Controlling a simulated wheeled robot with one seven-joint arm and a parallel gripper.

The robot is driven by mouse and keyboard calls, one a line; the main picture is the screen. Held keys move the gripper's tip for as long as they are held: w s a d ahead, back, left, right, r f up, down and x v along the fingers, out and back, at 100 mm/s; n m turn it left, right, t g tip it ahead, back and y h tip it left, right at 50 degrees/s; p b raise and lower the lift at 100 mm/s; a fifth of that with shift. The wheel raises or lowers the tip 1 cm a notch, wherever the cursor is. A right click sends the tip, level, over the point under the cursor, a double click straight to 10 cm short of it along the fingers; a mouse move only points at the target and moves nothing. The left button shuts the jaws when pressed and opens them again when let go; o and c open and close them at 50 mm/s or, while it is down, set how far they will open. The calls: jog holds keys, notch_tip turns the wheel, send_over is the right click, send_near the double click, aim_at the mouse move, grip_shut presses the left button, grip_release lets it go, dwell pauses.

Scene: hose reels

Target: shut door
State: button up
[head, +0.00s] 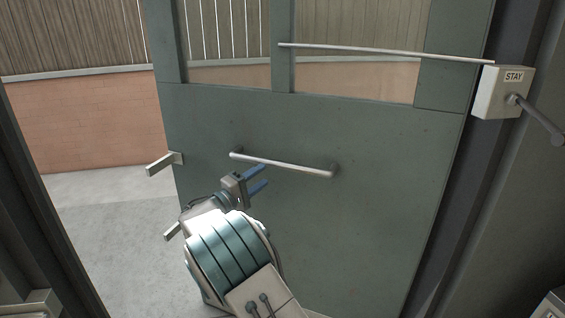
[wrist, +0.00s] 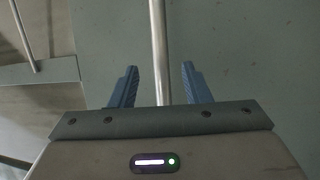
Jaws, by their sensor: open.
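A grey-green door (head: 380,200) with window openings in its upper part stands ajar, with outdoor floor visible past its left edge. A horizontal metal bar handle (head: 290,166) crosses its middle. My gripper (head: 262,179) is open, just below the left half of the bar in the head view. In the wrist view the bar (wrist: 160,50) runs into the space between the two blue fingers of my gripper (wrist: 158,85), with a gap on each side. Whether the bar lies fully between the fingers in depth I cannot tell.
A box marked STAY (head: 500,92) with a lever sits on the right frame, and a thin rod (head: 390,52) runs from it across the door top. A grey lever (head: 164,163) sticks out at the door's left edge. Outside are a brick wall (head: 90,125) and clear floor (head: 110,215).

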aim_at(282, 162)
jog(key=p+x, duration=0.1)
jog(key=x, duration=0.8)
jog(key=shift+w+d, duration=0.2)
jog(key=shift+w, duration=0.1)
jog(key=shift+f, duration=0.1)
grip_shut()
